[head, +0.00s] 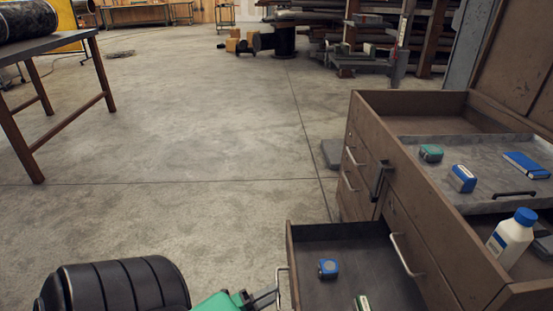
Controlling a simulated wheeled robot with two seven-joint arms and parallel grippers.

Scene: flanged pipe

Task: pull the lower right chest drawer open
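The brown chest (420,240) stands at the right of the head view. Its lower right drawer (297,234) is pulled well out, and I see into its dark interior. The drawer's pale bar handle (281,287) is on its front, at the bottom of the view. My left gripper (275,293), with a green body and black arm, comes in from the lower left. Its thin fingers reach the handle and look shut on it; the fingertips are small and partly hidden. My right gripper is not in view.
A blue tape measure (328,268) and a green-and-white item (361,303) lie in the open drawer. The chest top holds a white bottle (511,238), a blue box (526,165) and other small items. A table (60,42) stands far left; the floor between is clear.

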